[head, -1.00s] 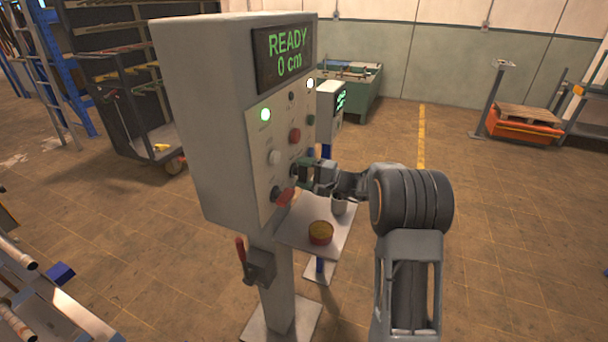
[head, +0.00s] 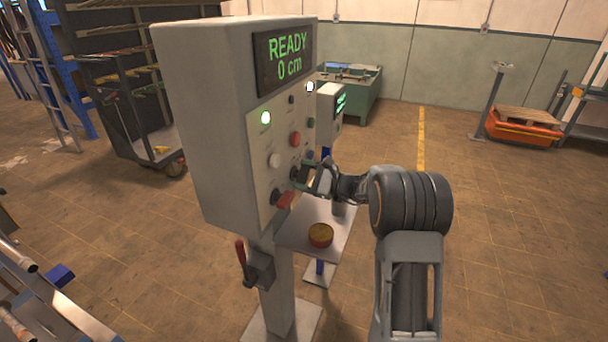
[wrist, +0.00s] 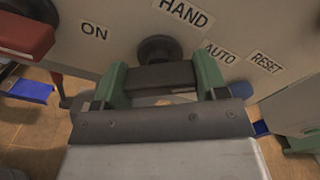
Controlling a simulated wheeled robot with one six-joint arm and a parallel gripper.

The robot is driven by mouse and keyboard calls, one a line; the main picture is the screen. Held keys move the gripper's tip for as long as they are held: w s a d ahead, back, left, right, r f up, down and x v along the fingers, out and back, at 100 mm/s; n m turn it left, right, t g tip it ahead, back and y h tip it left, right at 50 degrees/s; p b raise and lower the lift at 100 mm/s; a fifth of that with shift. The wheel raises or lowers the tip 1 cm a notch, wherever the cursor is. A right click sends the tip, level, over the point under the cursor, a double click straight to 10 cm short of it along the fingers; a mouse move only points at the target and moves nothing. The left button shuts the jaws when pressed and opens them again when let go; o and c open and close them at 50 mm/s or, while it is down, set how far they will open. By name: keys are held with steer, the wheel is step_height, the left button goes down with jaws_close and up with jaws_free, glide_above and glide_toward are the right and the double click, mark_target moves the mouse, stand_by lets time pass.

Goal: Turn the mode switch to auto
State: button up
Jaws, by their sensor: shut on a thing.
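The mode switch is a black knob (wrist: 158,50) on the panel, between the labels HAND (wrist: 184,10) and AUTO (wrist: 220,53) in the wrist view. Its dark handle bar (wrist: 158,76) lies between the green fingers of my gripper (wrist: 160,84), which is shut on it. The bar looks roughly level in the wrist view; I cannot tell which label it points to. In the head view my gripper (head: 308,175) is at the lower right of the grey control box (head: 205,120) and hides most of the switch.
A red-handled switch (head: 284,199) sits just below and left; it also shows in the wrist view (wrist: 25,35) by ON. The display (head: 285,56) reads READY 0 cm. A red lever (head: 241,256) is on the post.

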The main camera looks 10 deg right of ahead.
steer(key=shift+m, duration=0.7)
steer(key=o, duration=0.9)
steer(key=shift+o, duration=0.2)
steer(key=b+v, duration=0.2)
steer(key=v, duration=1.2)
